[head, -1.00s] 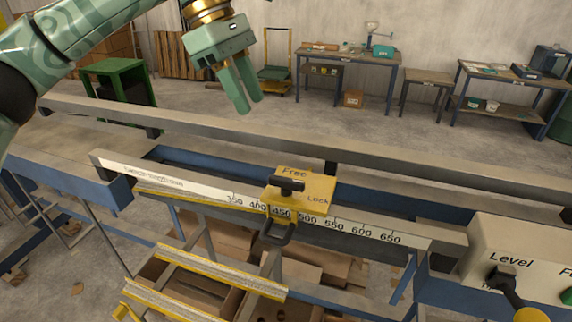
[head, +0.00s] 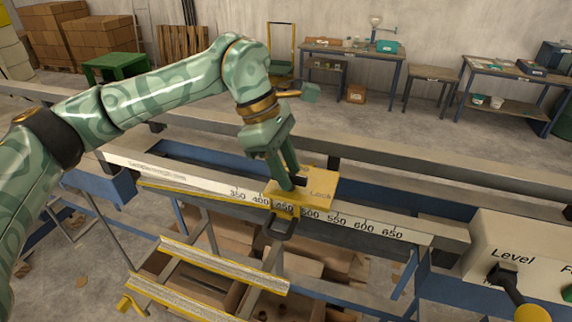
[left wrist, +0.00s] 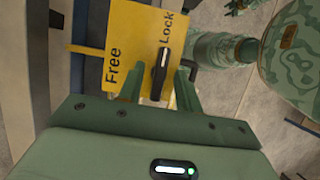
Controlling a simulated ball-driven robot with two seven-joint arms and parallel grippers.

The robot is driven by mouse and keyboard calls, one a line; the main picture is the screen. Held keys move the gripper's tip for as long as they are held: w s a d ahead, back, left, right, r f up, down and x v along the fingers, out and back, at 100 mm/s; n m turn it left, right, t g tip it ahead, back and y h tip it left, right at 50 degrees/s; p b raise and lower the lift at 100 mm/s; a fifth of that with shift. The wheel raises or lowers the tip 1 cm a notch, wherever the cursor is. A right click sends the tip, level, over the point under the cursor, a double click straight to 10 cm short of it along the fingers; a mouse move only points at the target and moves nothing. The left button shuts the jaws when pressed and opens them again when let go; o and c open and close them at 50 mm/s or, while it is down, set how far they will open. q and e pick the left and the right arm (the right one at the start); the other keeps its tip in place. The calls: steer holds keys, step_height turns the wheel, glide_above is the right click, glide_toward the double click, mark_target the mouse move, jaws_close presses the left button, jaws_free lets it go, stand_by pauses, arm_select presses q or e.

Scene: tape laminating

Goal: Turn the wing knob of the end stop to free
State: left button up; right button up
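The end stop is a yellow block (head: 322,190) on the scale rail in the head view, with its plate (left wrist: 122,38) marked Free and Lock in the left wrist view. Its black wing knob (left wrist: 160,72) has its bar pointing at the Lock label. In the head view the knob (head: 300,181) is partly hidden by my fingers. My left gripper (head: 293,183) is down at the knob. In the left wrist view my gripper (left wrist: 158,84) is open, one finger on each side of the knob, with gaps showing. My right gripper is not in view.
The white scale rail (head: 365,226) runs under the end stop, with a long grey beam (head: 420,165) behind it. A black handle (head: 280,227) hangs in front of the stop. A control box (head: 525,250) marked Level stands at the right.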

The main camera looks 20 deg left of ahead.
arm_select(q)
jaws_close()
